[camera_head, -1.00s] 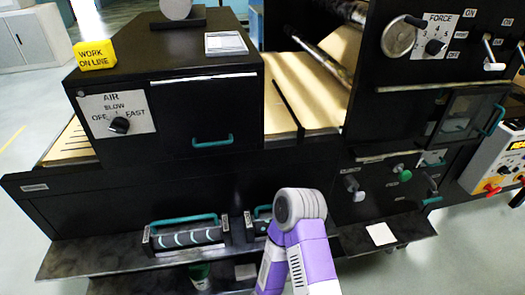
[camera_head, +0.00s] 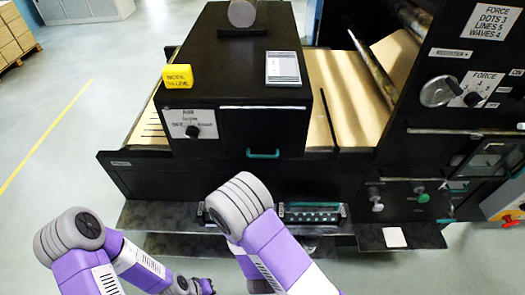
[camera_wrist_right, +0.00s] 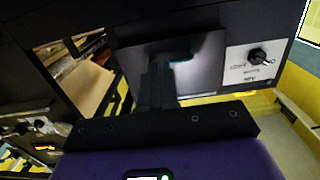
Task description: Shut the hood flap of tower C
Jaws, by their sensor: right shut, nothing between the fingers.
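A black hood (camera_head: 245,60) stands on the machine in the head view, with a yellow block on top. Its front flap (camera_head: 262,128) has a teal handle (camera_head: 263,154) and looks about flush with the front face; a small gap cannot be told. In the right wrist view the flap (camera_wrist_right: 205,75) and handle (camera_wrist_right: 180,60) appear upside down. My right gripper (camera_wrist_right: 159,68) is shut and empty there, in front of the flap by the handle; contact cannot be told. My right arm shows in the head view, its gripper hidden. My left arm is at lower left; its fingers are not clearly seen.
An air knob (camera_head: 193,131) sits left of the flap. A dark ledge (camera_head: 165,215) juts out below the hood. A control panel with a force knob (camera_head: 473,99) stands at right. The floor at left (camera_head: 60,140) is clear.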

